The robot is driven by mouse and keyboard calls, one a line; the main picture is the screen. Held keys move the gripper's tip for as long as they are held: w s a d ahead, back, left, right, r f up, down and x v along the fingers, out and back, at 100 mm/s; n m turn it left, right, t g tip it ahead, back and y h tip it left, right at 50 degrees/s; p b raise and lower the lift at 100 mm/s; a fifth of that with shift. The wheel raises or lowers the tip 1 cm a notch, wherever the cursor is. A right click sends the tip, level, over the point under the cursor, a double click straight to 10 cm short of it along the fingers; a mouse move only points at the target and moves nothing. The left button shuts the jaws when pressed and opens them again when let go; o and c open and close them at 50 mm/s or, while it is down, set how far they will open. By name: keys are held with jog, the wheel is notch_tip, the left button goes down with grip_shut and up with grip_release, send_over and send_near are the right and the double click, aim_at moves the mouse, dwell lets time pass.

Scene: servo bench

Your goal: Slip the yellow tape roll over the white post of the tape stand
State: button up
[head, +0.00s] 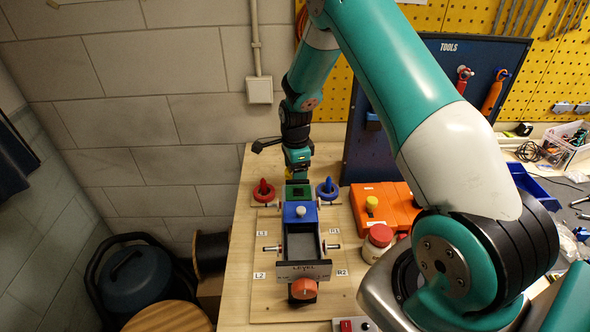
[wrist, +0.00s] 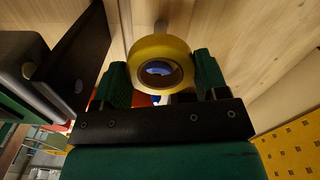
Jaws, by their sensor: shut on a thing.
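My gripper (wrist: 158,88) is shut on the yellow tape roll (wrist: 141,51), which sits between the two green finger pads with its round hole facing the wrist camera. Something bluish and pale shows through the hole. In the head view my gripper (head: 298,172) hangs over the far part of the bench, and only a little yellow shows beside it. A short pale post (head: 300,211) stands on a blue block nearer the camera; I cannot tell for sure that it is the tape stand's white post. The roll looks apart from it.
A red ring-shaped item (head: 263,191) and a blue one (head: 327,189) flank the gripper. A tray-like fixture (head: 302,268) with a red knob lies in front. An orange case (head: 397,207) and a jar (head: 377,243) stand right. The dark tool panel (head: 432,90) rises behind.

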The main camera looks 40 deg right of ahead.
jog(key=shift+f, duration=0.1)
dwell(0.3)
jog(key=shift+f+b, duration=1.3)
jog(key=shift+f, duration=0.4)
jog(key=shift+f, duration=0.1)
jog(key=shift+f+b, duration=1.25)
jog(key=shift+f, duration=0.35)
jog(key=o, duration=1)
jog(key=shift+c, duration=0.5)
